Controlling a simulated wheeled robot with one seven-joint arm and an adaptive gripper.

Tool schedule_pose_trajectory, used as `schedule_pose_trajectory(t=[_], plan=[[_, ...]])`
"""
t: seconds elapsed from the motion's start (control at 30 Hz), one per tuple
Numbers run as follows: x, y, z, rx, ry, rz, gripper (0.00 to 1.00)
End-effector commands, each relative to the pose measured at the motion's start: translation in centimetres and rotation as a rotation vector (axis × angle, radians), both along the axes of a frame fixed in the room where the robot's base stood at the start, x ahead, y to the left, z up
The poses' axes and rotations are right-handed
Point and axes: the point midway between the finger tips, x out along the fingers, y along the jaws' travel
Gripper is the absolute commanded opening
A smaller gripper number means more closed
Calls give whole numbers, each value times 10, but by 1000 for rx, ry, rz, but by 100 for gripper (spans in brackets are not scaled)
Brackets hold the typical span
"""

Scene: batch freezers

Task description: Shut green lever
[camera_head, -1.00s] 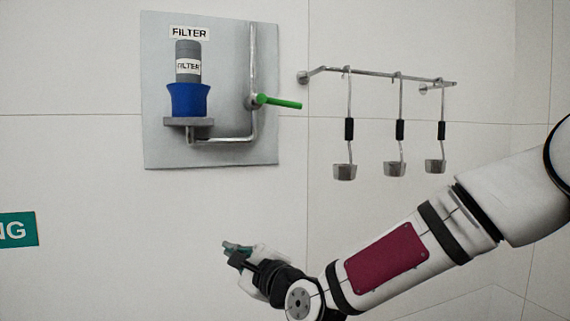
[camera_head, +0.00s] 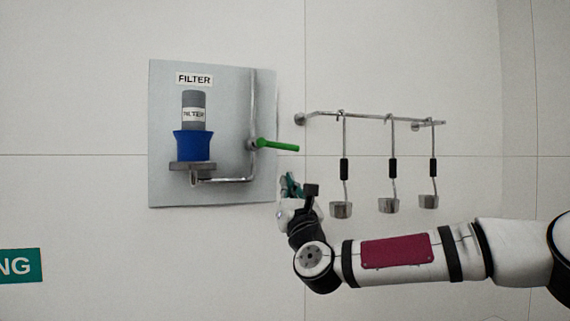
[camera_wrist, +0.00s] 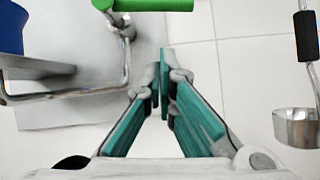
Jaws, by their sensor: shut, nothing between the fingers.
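The green lever (camera_head: 277,146) sticks out to the right from the valve on the vertical pipe of the filter panel, nearly horizontal and tilted slightly down. In the wrist view the green lever (camera_wrist: 150,5) shows at the top edge, partly cut off. My gripper (camera_head: 290,180) is below the lever's right end, apart from it. In the wrist view my gripper's teal fingers (camera_wrist: 163,75) are together and empty, pointing up toward the lever side.
The grey panel (camera_head: 230,194) carries a bent pipe (camera_head: 233,180) and a blue and grey filter (camera_head: 194,145). A rail (camera_head: 370,117) with hanging ladles (camera_head: 341,209) is to the right, close to my gripper.

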Motion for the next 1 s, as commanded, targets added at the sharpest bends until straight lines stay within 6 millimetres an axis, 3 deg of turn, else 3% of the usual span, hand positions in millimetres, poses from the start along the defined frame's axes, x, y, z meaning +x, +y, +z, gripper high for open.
schedule_pose_trajectory(t=[0.13,0.4,0.87,1.0], plan=[[23,5,15,1,-2,0,0],[31,3,46,-2,0,-1,0],[34,3,51,-3,0,0,0],[36,-1,62,-58,-16,-1,0]])
